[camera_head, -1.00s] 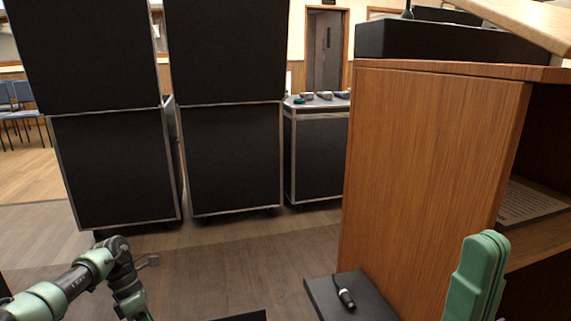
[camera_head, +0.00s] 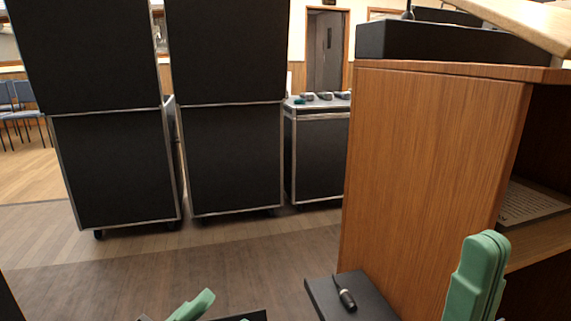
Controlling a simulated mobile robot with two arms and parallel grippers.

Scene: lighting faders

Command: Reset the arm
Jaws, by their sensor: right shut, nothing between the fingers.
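My right gripper (camera_head: 480,272) stands upright at the lower right, in front of the wooden lectern. Its green fingers are pressed together and hold nothing. Its base is cut off by the bottom edge.
The wooden lectern (camera_head: 430,150) fills the right side, with a paper (camera_head: 530,203) on its shelf. A small black microphone (camera_head: 346,299) lies on a dark ledge (camera_head: 322,296) beside it. Black wheeled cases (camera_head: 225,150) stand behind.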

